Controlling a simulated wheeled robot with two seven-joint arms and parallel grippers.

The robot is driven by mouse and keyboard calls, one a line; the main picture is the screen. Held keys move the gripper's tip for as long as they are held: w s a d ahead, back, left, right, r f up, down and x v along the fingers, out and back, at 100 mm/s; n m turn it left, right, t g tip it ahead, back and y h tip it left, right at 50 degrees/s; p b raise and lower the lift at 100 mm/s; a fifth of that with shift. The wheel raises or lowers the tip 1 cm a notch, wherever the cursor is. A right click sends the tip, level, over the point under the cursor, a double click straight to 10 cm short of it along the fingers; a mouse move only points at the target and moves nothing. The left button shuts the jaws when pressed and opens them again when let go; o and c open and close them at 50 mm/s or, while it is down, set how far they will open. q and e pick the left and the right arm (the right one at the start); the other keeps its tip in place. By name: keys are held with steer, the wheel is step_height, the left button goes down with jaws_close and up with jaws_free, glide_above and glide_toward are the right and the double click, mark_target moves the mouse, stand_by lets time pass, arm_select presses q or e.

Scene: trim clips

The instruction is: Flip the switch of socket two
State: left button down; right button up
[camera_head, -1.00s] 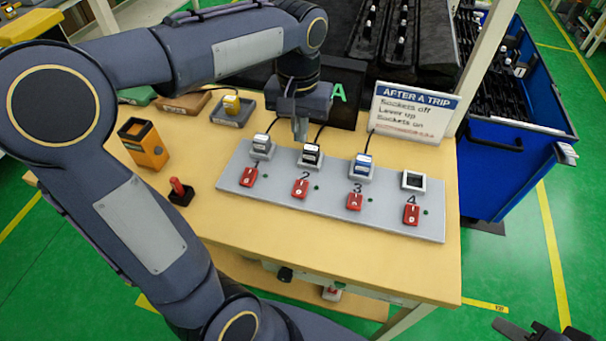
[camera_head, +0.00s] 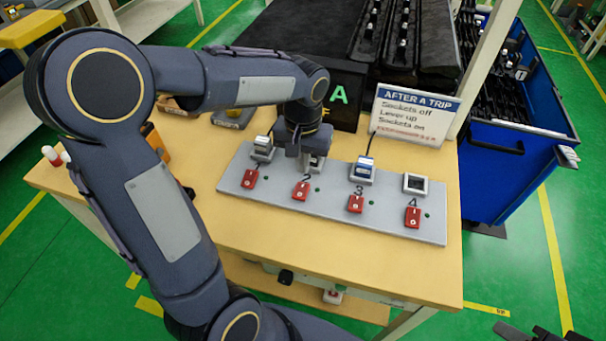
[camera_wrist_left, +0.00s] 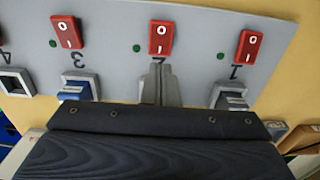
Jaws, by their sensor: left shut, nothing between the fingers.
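The grey socket board (camera_head: 233,187) lies on the table with numbered sockets and red switches. The red switch of socket two (camera_head: 301,191) is in plain view, and it also shows in the wrist view (camera_wrist_left: 161,38), marked O and I. My left gripper (camera_head: 304,167) is shut and empty, over socket two on the far side of its switch. In the wrist view its fingertips (camera_wrist_left: 160,68) cover part of the number 2, close to the switch's edge; I cannot tell if they touch. Socket two is mostly hidden by the gripper. My right gripper (camera_head: 530,329) shows only partly at the lower right edge.
Red switches one (camera_head: 250,179), three (camera_head: 356,203) and four (camera_head: 413,217) stand in the same row. Plugs fill sockets one (camera_head: 263,150) and three (camera_head: 362,170); socket four (camera_head: 415,184) is empty. A sign (camera_head: 413,116) stands behind. A blue bin (camera_head: 500,170) is at right.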

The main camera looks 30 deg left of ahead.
mark_target(303, 184)
arm_select(q)
steer(key=shift+f, duration=2.45)
steer(key=shift+p, duration=0.45)
steer(key=shift+w+f, duration=0.1)
steer(key=shift+f, duration=0.05)
steer(key=shift+s, duration=0.2)
steer(key=shift+s+d+r, duration=0.15)
steer(key=shift+s+r, duration=0.2)
steer(key=shift+s, duration=0.2)
